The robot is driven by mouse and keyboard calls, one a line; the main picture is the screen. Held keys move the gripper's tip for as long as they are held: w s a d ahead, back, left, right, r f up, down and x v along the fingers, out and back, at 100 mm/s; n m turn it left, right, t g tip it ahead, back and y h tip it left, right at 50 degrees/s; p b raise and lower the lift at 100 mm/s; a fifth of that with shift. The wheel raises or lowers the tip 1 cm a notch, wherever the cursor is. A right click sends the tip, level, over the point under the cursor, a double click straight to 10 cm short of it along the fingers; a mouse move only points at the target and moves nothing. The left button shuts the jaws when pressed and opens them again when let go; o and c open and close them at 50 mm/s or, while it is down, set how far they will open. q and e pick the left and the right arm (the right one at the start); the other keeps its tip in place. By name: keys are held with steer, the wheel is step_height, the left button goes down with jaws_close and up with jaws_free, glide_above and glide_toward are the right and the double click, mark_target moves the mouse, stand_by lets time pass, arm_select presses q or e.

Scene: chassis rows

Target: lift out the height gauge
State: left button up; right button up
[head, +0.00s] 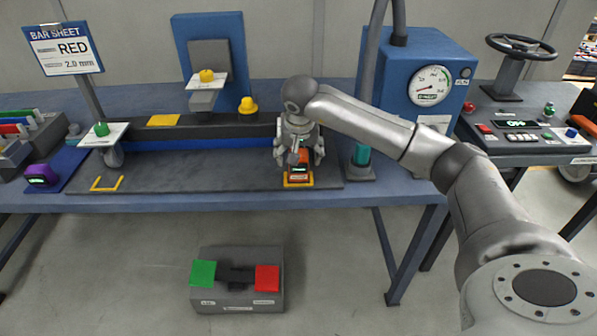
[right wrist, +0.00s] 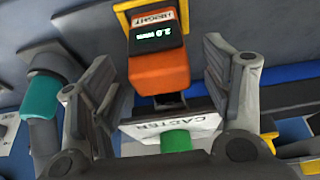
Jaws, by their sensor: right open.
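The height gauge (head: 301,158) is an orange block with a dark display, sitting at the front right of the bench fixture, on a yellow-edged spot (head: 298,183). In the right wrist view the gauge (right wrist: 158,72) reads 2.0 mm and lies between the two grey fingers. My right gripper (head: 299,157) is over the gauge from above, open, with a gap showing on both sides of it in the wrist view. My left gripper is not in view.
A white plate marked CASTER (right wrist: 172,128) with a green knob (right wrist: 176,141) lies close by in the wrist view. A teal cylinder (head: 361,155) stands right of the gripper. A blue gauge cabinet (head: 403,75) is behind. The dark bench top (head: 200,172) to the left is clear.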

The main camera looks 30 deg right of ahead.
steer(key=shift+b+x, duration=0.45)
steer(key=shift+x, duration=0.75)
steer(key=shift+r, duration=0.1)
steer(key=shift+c, duration=0.3)
steer(key=c, duration=1.2)
